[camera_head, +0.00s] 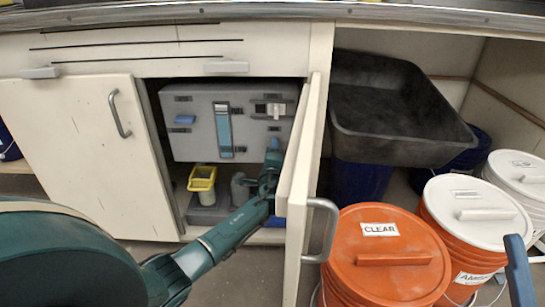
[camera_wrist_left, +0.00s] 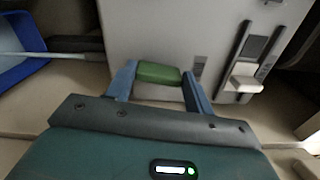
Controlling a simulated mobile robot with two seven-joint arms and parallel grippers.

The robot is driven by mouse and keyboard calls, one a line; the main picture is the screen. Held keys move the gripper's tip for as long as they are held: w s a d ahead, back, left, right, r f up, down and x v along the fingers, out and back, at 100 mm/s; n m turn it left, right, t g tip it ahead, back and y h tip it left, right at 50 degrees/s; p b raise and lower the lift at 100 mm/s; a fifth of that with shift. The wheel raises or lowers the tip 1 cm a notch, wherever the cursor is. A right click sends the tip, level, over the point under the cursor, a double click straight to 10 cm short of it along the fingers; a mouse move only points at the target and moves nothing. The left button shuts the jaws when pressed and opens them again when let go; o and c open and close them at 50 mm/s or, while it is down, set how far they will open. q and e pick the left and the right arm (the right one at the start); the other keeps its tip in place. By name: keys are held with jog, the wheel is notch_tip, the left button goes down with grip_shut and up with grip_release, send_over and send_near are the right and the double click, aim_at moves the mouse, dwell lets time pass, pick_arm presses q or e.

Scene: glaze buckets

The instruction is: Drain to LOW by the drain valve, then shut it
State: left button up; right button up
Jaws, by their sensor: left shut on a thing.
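A grey tank (camera_head: 195,130) sits inside the open cabinet, with a blue upright strip (camera_head: 223,130) on its front that looks like a level gauge; I cannot read its level. My left gripper (camera_head: 273,160) reaches in beside the open door, at the tank's lower right. In the left wrist view its blue fingers (camera_wrist_left: 159,80) are shut on a green handle (camera_wrist_left: 158,73) at the tank's lower edge, likely the drain valve. Whether the valve is open cannot be told. A blue bar (camera_head: 519,270) at the right edge may be a finger of my right gripper; its other finger is out of view.
A yellow container (camera_head: 202,183) and a grey cup (camera_head: 240,187) stand below the tank. The open cabinet door (camera_head: 305,170) stands close to my left arm. An orange bucket labelled CLEAR (camera_head: 385,260), other lidded buckets (camera_head: 475,215) and a dark basin (camera_head: 395,105) are at right.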

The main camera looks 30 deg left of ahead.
pick_arm(q)
jog(key=shift+f+n, duration=0.1)
jog(key=shift+n, duration=0.8)
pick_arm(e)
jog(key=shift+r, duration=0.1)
pick_arm(q)
jog(key=o, duration=1)
jog(key=p+v, duration=0.4)
jog(key=v, duration=0.9)
jog(key=shift+s, duration=0.15)
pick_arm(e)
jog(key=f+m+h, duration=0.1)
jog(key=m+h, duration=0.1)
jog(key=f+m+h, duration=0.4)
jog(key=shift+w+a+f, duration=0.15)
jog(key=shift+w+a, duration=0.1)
